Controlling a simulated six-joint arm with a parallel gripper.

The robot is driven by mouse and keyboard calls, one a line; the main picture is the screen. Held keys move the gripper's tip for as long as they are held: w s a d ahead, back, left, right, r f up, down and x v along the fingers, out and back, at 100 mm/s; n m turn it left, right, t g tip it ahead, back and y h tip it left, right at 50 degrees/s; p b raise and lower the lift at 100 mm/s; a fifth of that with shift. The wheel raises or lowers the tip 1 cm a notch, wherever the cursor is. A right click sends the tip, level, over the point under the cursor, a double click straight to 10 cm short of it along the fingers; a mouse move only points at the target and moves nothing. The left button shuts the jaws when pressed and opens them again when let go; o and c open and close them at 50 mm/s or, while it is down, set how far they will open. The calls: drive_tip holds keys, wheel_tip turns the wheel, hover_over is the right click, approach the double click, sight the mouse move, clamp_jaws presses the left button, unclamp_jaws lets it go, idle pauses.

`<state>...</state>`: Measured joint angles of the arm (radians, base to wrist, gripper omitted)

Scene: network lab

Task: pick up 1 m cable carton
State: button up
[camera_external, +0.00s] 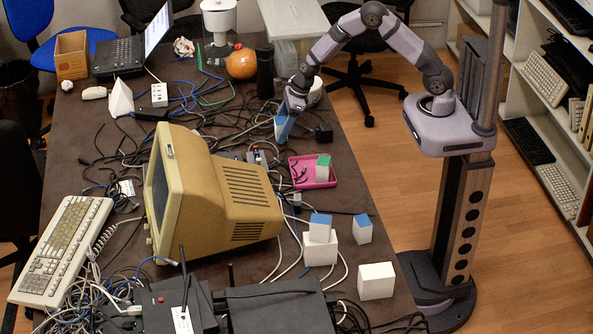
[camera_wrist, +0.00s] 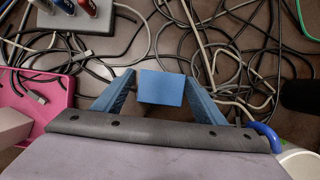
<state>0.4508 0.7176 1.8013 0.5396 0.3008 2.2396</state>
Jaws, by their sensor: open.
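A small carton with a blue top (camera_wrist: 162,88) stands between the two blue fingers of my gripper (camera_wrist: 159,80) in the wrist view. The fingers are apart, one on each side of it. I cannot tell whether they touch it. In the outside view my gripper (camera_external: 285,118) points down among the cables, just behind the pink tray, and mostly hides this carton. Two other white cartons with blue tops stand nearer the front, one (camera_external: 320,228) on a white block and one (camera_external: 362,229) beside it. No length marking is readable on any carton.
The pink tray (camera_external: 325,172) holds a green-topped carton (camera_external: 323,167). Loose cables cover the table around my gripper. A beige monitor (camera_external: 235,200) stands in front to the left. A black cylinder (camera_external: 265,72) and an orange ball (camera_external: 241,64) stand behind. A plain white block (camera_external: 376,281) is at the front.

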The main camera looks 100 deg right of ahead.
sight(281, 121)
drive_tip(key=c, duration=1.2)
drive_tip(key=shift+r, duration=0.1)
drive_tip(key=shift+r+p, duration=0.55)
drive_tip(key=shift+r, duration=4.45)
